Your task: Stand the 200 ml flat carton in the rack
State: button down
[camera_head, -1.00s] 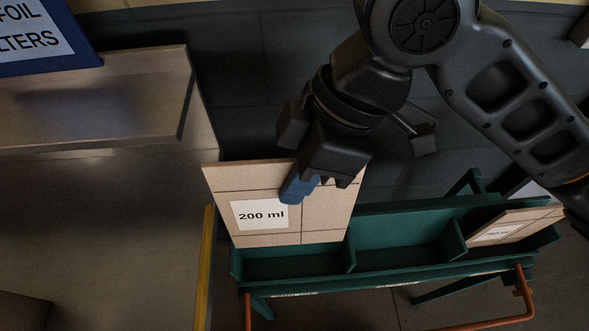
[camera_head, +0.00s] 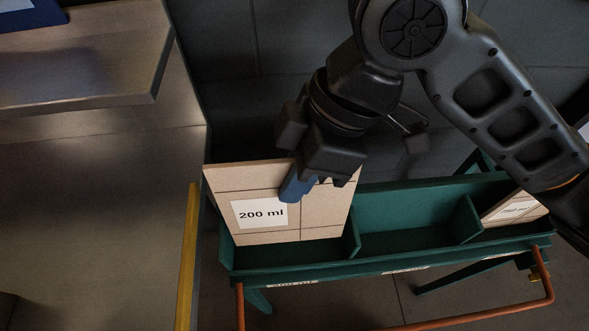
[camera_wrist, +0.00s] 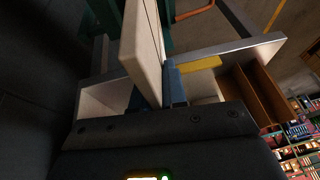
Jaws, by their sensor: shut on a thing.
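The 200 ml flat carton (camera_head: 315,222) is a tan flat panel with a white "200 ml" label. My gripper (camera_head: 300,186) is shut on its upper edge, a blue finger showing on the front face. The carton is nearly upright over the left compartment of the green rack (camera_head: 405,261), its lower edge behind the rack's front wall top; I cannot tell whether it touches the floor of the compartment. In the wrist view the carton (camera_wrist: 143,50) stands edge-on between the blue fingers.
The rack's middle compartment (camera_head: 400,240) is empty. Another labelled tan carton (camera_head: 515,209) sits in the right compartment, partly hidden by my arm. A copper-coloured rail (camera_head: 480,318) runs along the rack's front. A metal table (camera_head: 80,100) and yellow edge strip (camera_head: 187,250) lie left.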

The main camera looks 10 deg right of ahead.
notch_tip(320, 180, down, 8)
jog(key=b, duration=0.6)
jog(key=shift+f, duration=0.1)
jog(key=c, duration=1.1)
grip_release()
